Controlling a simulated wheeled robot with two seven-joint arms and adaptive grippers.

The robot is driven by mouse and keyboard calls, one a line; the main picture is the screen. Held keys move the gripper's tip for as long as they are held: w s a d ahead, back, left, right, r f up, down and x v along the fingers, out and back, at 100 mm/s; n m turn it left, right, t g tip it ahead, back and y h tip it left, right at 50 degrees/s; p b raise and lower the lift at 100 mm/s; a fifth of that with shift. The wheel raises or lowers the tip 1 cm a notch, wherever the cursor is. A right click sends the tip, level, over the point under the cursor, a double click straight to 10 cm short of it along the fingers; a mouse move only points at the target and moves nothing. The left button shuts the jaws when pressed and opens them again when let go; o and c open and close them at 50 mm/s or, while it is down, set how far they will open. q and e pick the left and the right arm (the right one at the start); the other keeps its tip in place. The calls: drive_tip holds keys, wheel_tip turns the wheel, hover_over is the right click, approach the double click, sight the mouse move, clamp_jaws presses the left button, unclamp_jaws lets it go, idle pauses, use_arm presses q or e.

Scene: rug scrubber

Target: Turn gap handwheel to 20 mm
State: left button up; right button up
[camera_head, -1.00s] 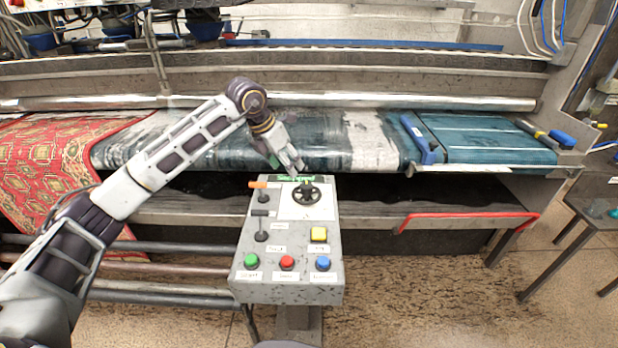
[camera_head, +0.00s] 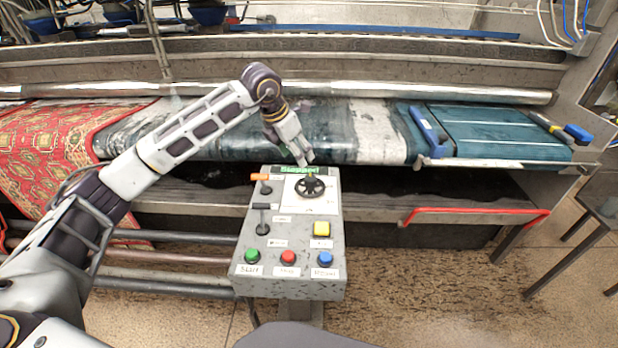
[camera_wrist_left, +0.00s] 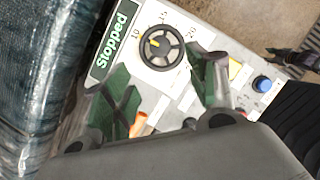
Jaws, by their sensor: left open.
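The gap handwheel (camera_head: 310,187) is a small black spoked wheel on a white plate at the top of the grey control panel (camera_head: 290,281). In the left wrist view the handwheel (camera_wrist_left: 161,47) has 10, 15 and 20 printed around it. A yellow mark on it points toward the 10 side. My left gripper (camera_head: 305,158) is open and empty, just behind the handwheel and beyond the panel's far edge in the head view. In the wrist view its two green-padded fingers (camera_wrist_left: 160,95) are spread over the panel, apart from the wheel. My right gripper is not in view.
A green "Stopped" display (camera_head: 300,170) is beside the wheel. The panel also holds an orange-handled lever (camera_head: 262,178), a black lever (camera_head: 262,207), a yellow button (camera_head: 321,229), and green, red and blue buttons. The machine with its roller and carpet stands behind.

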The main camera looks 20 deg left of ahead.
sight(309, 178)
use_arm(q)
drive_tip(key=x, duration=1.1)
drive_tip(key=shift+f+b, duration=0.2)
drive_tip(key=shift+b, duration=0.15)
drive_tip(key=shift+x, duration=0.8)
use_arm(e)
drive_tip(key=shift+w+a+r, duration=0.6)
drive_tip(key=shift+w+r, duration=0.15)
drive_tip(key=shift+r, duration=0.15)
use_arm(q)
drive_tip(key=shift+c, duration=0.3)
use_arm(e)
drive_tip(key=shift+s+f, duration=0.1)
use_arm(q)
drive_tip(key=c, duration=0.9)
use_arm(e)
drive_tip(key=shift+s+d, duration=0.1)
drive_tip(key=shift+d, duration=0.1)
